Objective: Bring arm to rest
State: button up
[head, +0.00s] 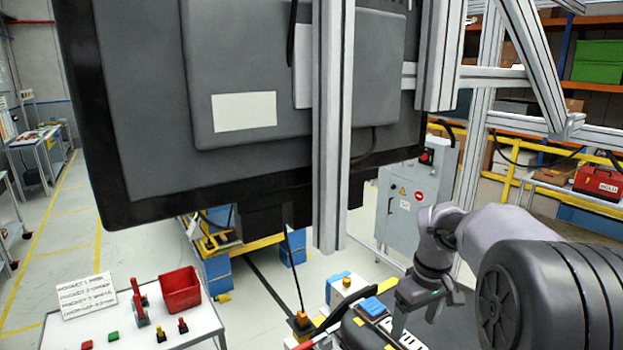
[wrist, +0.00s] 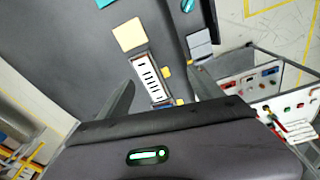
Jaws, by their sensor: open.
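My grey arm (head: 500,235) reaches in from the right in the head view and bends down at the wrist. My gripper (head: 418,318) points downward, beside the dark dashboard module (head: 362,335) at the bottom of the view. In the wrist view my gripper (wrist: 160,88) has its two dark fingers spread apart, with nothing between them. Below them lies the dark grey module surface (wrist: 75,45) with a white slotted panel (wrist: 152,78) and a beige square (wrist: 129,34). The gap between fingers and surface is hard to judge.
A large dark screen back (head: 150,120) and a metal upright (head: 332,120) fill the upper head view. A white table (head: 180,325) with a red bin (head: 180,289) stands lower left. A grey control box (head: 405,200) stands behind my gripper. Open floor lies at far left.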

jog(key=s+a+f+m+t+b, duration=0.1)
jog(key=s+a+f+m+b, duration=0.2)
jog(key=s+b, duration=0.4)
jog(key=s+a+f+m+t+y+b, duration=0.1)
jog(key=s+a+f+b, duration=0.4)
jog(key=s, duration=0.6)
jog(key=s+a+f+m+t+b, duration=0.2)
jog(key=s+a+f+m+b, duration=0.2)
jog(key=s+f+b, duration=0.3)
jog(key=shift+s+m+t+y+b, duration=0.35)
jog(key=shift+s+m+b, duration=0.25)
jog(key=shift+s+b, duration=0.5)
jog(key=shift+w+a, duration=0.1)
jog(key=shift+w, duration=0.05)
jog(key=shift+c, duration=0.3)
